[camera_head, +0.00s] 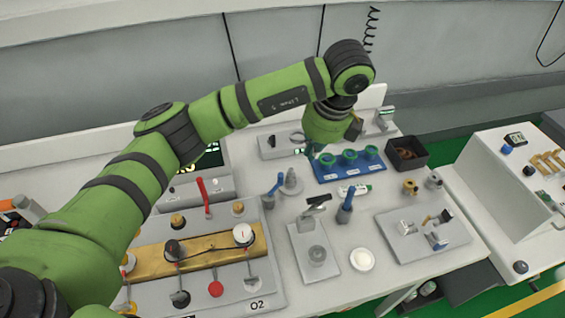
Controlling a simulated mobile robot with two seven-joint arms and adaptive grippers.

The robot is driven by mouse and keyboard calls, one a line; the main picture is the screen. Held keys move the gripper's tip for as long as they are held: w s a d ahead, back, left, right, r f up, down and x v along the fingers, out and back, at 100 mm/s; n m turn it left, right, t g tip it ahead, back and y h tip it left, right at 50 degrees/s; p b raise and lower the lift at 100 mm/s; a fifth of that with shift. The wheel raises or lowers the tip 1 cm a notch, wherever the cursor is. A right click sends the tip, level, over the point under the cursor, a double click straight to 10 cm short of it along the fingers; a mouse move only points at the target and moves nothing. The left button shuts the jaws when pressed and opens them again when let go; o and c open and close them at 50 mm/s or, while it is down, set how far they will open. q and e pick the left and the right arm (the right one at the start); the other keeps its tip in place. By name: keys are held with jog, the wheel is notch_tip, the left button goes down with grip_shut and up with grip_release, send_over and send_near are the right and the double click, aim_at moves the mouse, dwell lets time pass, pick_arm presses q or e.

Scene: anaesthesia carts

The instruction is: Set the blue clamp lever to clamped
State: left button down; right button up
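Two blue-handled levers stand on the white worktop, and I cannot tell for sure which is the clamp lever. One blue lever (346,203) stands nearly upright, leaning a little right, beside a grey plate with a black-handled fixture. The other blue lever (276,183) leans to the upper right, beside a grey cone-shaped piece. My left arm reaches across from the left. Its end, with the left gripper (318,146), hangs above the back of the worktop, behind and above both levers and apart from them. Its fingers are mostly hidden by the wrist. My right gripper is out of view.
A blue tray (330,175) with green-rimmed rings and a black bin (406,154) are at the back. A red lever (203,193) rises from the left panel. A white round dish (361,260) and a grey fixture plate (405,240) are at the front right.

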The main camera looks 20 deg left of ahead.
aim_at(274, 188)
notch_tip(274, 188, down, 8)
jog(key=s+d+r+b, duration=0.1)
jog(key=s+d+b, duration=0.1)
jog(key=b, duration=0.4)
pick_arm(q)
jog(key=p+x, duration=0.1)
jog(key=x, duration=0.4)
jog(key=d+p+x, duration=0.1)
jog(key=x, duration=0.5)
jog(key=s+p+x, duration=0.1)
jog(key=x, duration=0.4)
jog(key=shift+w+d+f+p, duration=0.1)
jog(key=shift+f+p, duration=0.2)
jog(key=shift+f, duration=0.2)
jog(key=shift+w+a+r+p, duration=0.1)
jog(key=shift+w+a+p, duration=0.25)
jog(key=shift+a, duration=0.2)
jog(key=shift+w+a+p, duration=0.35)
jog(key=shift+w+a, duration=0.05)
jog(key=shift+a, duration=0.15)
jog(key=shift+w+a, duration=0.35)
jog(key=shift+a, duration=0.25)
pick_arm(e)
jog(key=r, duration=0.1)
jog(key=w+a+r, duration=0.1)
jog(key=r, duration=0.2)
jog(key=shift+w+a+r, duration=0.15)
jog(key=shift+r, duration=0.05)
